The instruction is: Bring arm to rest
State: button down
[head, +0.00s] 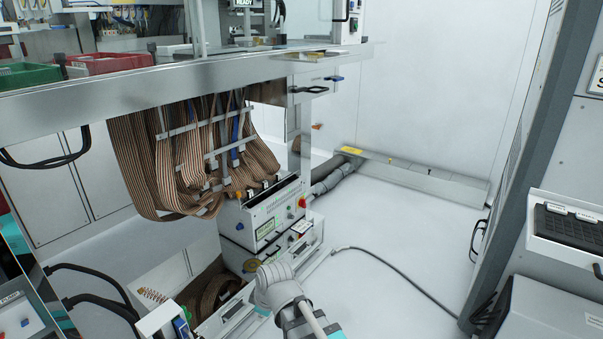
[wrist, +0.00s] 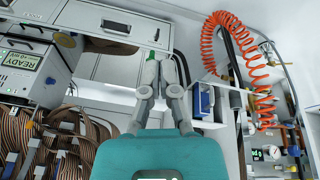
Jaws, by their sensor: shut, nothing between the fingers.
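My gripper (wrist: 162,62) shows in the wrist view, with a teal body and two grey fingers pointing up the picture. The fingers are shut with nothing between them, and they appear apart from the surroundings. Behind the fingertips is a pale cabinet front (wrist: 115,65) with drawers and dark handles; the distance to it cannot be told. In the head view a pale grey rounded link with teal trim, apparently part of my arm, shows at the bottom middle. The gripper's fingers cannot be made out there.
A steel bench (head: 190,77) carries red and green bins. Brown ribbon cables (head: 190,160) hang under it, above a test box (head: 262,218). A black cable (head: 400,272) lies on the open white floor (head: 395,225). An orange coiled hose (wrist: 215,50) hangs at right in the wrist view.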

jog(key=s+d+m+g+h, duration=0.25)
jog(key=d+m, duration=1.15)
jog(key=d, duration=1.4)
notch_tip(320, 180, up, 38)
jog(key=p, duration=3.8)
jog(key=shift+w+a+f, duration=0.2)
jog(key=shift+w+f, duration=0.05)
jog(key=shift+w, duration=0.15)
jog(key=c, duration=1.4)
grip_release()
jog(key=c, duration=0.7)
grip_release()
